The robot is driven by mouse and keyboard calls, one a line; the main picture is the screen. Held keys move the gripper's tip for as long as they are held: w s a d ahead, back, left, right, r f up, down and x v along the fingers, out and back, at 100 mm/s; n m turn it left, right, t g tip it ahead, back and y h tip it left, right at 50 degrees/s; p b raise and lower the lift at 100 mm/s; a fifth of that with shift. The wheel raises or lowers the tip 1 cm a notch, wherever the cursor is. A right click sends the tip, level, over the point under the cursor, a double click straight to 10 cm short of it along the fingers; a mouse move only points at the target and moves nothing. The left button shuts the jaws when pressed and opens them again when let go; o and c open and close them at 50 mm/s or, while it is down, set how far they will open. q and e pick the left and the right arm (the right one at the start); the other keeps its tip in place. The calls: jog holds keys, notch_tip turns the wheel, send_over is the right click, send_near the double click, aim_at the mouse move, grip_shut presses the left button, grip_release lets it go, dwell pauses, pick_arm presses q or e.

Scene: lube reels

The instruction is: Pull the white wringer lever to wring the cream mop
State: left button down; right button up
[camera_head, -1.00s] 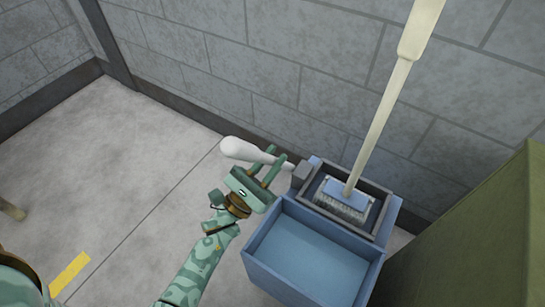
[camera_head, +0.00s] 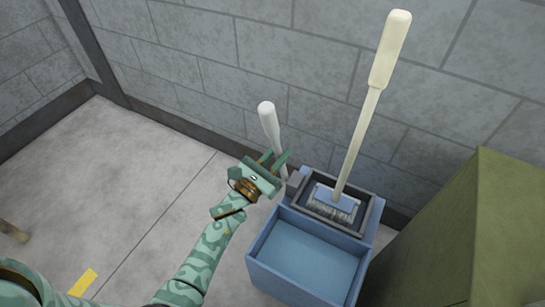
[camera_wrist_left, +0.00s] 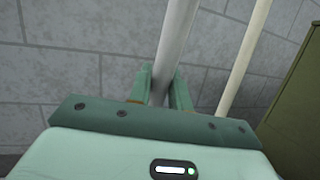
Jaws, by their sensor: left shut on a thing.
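The white wringer lever (camera_head: 269,127) stands almost upright at the left side of the blue mop bucket (camera_head: 305,258). My left gripper (camera_head: 276,160) is shut on the lever's lower part; in the left wrist view the lever (camera_wrist_left: 176,40) runs up from between the two green fingers (camera_wrist_left: 164,92). The cream mop (camera_head: 362,130) leans up and to the right, its blue and white head (camera_head: 333,201) seated in the dark-framed wringer (camera_head: 375,214). The mop handle also shows in the left wrist view (camera_wrist_left: 243,55). My right gripper is not in view.
A grey block wall (camera_head: 240,60) stands close behind the bucket. A large olive-green box (camera_head: 450,230) stands at the right, near the bucket. The concrete floor (camera_head: 120,170) to the left is open, with a yellow stripe (camera_head: 84,282) on it.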

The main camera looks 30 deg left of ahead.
pick_arm(q)
jog(key=shift+w+d+r+g+p, duration=0.1)
jog(key=shift+w+r+g+p, duration=0.35)
jog(key=shift+w, duration=0.2)
jog(key=shift+w+f, duration=0.1)
jog(key=shift+f, duration=0.25)
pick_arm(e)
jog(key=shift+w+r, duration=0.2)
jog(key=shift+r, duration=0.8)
pick_arm(q)
jog(key=shift+r, duration=0.1)
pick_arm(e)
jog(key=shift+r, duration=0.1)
pick_arm(q)
jog(key=shift+w+r+g+y+p, duration=0.35)
jog(key=shift+w+r+y+p, duration=0.1)
jog(key=shift+w+p, duration=0.35)
jog(key=shift+w+f+n, duration=0.1)
jog(key=shift+w+n, duration=0.2)
jog(key=shift+w+f+g, duration=0.1)
jog(key=shift+f+g, duration=0.1)
jog(key=shift+g, duration=0.1)
jog(key=c, duration=1.2)
grip_release()
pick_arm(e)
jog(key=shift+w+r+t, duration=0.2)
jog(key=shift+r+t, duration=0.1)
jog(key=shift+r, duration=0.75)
